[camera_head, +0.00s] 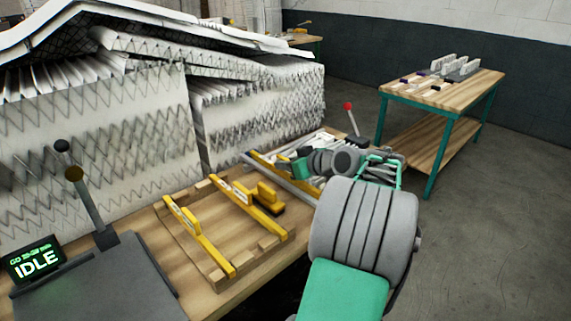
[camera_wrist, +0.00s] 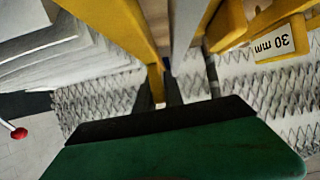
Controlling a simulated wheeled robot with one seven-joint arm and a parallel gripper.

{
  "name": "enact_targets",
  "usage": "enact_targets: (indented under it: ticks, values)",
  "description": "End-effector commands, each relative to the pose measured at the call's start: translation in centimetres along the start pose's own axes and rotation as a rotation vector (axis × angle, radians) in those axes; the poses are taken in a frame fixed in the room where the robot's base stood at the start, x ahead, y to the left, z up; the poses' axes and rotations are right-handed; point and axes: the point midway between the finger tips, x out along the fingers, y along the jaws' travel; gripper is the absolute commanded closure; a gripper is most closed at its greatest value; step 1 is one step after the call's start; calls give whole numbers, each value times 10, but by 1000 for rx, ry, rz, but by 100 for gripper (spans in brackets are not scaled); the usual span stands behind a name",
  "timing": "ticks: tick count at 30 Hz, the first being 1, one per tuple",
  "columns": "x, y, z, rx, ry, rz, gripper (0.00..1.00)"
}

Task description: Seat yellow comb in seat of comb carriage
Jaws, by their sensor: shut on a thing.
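My gripper (camera_head: 291,168) is shut on a yellow comb (camera_head: 266,162), at the right end of the bench beside the pleated filters. In the wrist view, the held yellow comb (camera_wrist: 125,35) runs down to the dark fingertips (camera_wrist: 163,92). The comb carriage seems to be the assembly with the grey rail (camera_head: 283,180) under and beside my gripper. My arm hides much of it, and the seat cannot be made out. I cannot tell whether the comb touches the carriage. A yellow part labelled "30 mm" (camera_wrist: 275,42) shows at the right of the wrist view.
A wooden rack (camera_head: 215,272) holds two yellow combs (camera_head: 200,238), with a yellow block beside them. Large pleated filters (camera_head: 100,130) stand behind. A red-knobbed lever (camera_head: 348,106) rises near my gripper. A lever and IDLE display (camera_head: 36,260) are at left. A side table (camera_head: 450,92) stands right.

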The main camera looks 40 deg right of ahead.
Motion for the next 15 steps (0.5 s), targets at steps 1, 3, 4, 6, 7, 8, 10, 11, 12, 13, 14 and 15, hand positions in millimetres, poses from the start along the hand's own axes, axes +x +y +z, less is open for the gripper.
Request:
enact_targets:
  ticks: [1, 3, 4, 6, 7, 8, 10, 11, 12, 13, 14, 15]
  values:
    - [1, 0, 2, -1, 1, 0, 100]
    - [0, 0, 0, -1, 1, 0, 82]
    - [0, 0, 0, -1, 1, 0, 79]
    - [0, 0, 0, -1, 1, 0, 74]
    - [0, 0, 0, -1, 1, 0, 71]
    - [0, 0, 0, -1, 1, 0, 69]
    - [0, 0, 0, -1, 0, 0, 63]
    - [0, 0, 0, -1, 0, 0, 62]
    - [0, 0, 0, 0, 0, 0, 62]
    - [0, 0, 0, 0, 0, 0, 62]
    - [0, 0, 0, 0, 0, 0, 62]
    - [0, 0, 0, 0, 0, 0, 62]
